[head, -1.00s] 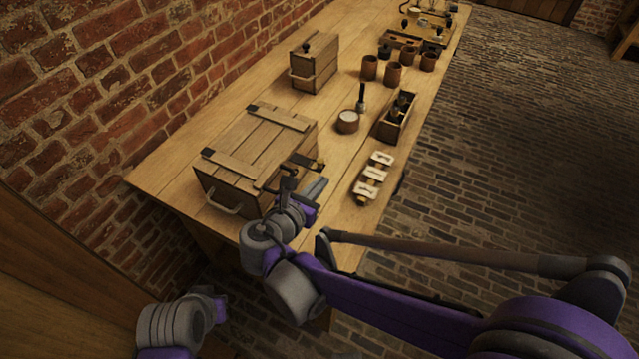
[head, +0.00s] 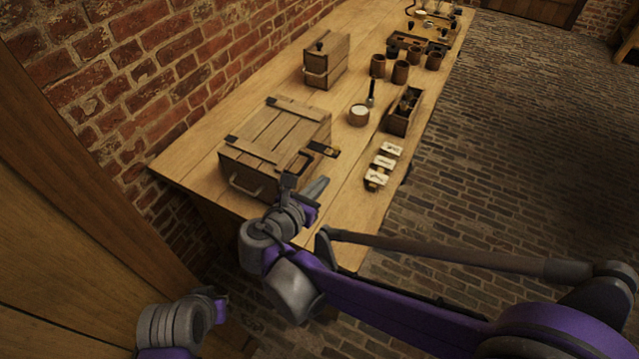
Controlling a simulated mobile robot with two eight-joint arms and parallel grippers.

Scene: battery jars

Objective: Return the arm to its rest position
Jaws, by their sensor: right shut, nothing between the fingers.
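My right arm comes in from the lower right. Its gripper (head: 304,188) is shut and empty, over the near end of the wooden workbench (head: 190,150), in front of the lidded crate (head: 262,150) in the picture. I cannot tell the exact gap between them. My left arm shows only as a grey and purple link at the lower left; its fingers are not seen.
A row of white cards (head: 384,162) lies near the bench's right edge. Behind are a jar (head: 358,115), an open box (head: 404,112), a small chest (head: 326,62) and brown cups (head: 400,72). Brick wall is left; the floor right is clear.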

